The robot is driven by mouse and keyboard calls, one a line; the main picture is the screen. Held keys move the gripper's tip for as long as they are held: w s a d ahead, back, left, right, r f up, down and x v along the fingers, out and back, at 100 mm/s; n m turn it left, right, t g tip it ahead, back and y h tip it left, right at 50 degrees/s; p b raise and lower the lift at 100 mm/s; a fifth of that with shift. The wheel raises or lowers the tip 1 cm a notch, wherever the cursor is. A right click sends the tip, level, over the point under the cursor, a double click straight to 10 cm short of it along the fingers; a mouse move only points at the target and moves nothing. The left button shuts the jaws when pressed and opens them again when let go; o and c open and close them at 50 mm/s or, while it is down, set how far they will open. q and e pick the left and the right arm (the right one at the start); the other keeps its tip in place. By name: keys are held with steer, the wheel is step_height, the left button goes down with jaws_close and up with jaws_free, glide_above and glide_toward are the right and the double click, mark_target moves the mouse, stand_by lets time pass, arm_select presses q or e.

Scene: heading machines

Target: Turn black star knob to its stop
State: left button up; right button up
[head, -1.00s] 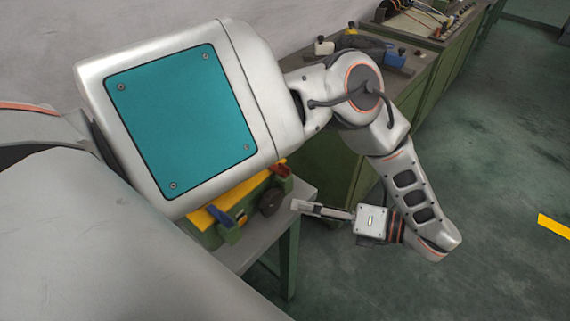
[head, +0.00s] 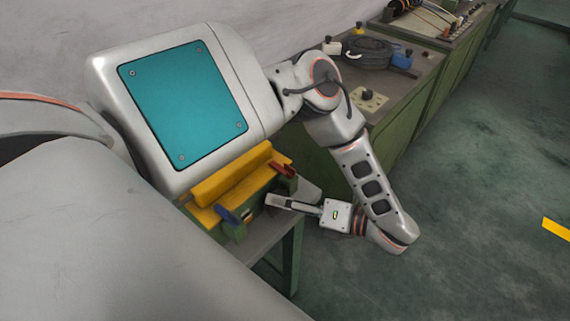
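A green and yellow machine (head: 230,190) stands on a grey table, with a red lever (head: 283,169) and a blue lever (head: 226,214) on its front. The dark round knob visible earlier on its right side is now mostly hidden behind my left gripper's fingers. My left gripper (head: 272,201) reaches in from the right, with its fingertips at the machine's side where that knob was. From this angle I cannot tell whether the fingers touch the knob or how far apart they are. My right gripper is not in view.
A green bench at the back holds a coiled dark cable (head: 366,52), a blue block (head: 402,58) and a pale plate with a small black knob (head: 367,95). The floor at right is clear apart from a yellow strip (head: 557,231).

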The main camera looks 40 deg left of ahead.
arm_select(q)
steer(key=shift+c, duration=0.8)
steer(key=shift+w+f+m+b, duration=0.15)
steer(key=shift+f+m+b, duration=0.05)
steer(key=shift+m+b, duration=0.4)
steer(key=shift+f+m+g+y+b, duration=0.1)
steer(key=shift+m+g+y+b, duration=0.25)
steer(key=shift+b, duration=0.65)
steer(key=shift+r, duration=0.2)
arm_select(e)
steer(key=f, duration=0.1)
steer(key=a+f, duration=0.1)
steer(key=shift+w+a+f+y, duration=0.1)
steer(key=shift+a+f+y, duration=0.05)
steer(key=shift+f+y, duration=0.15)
arm_select(q)
steer(key=o, duration=0.8)
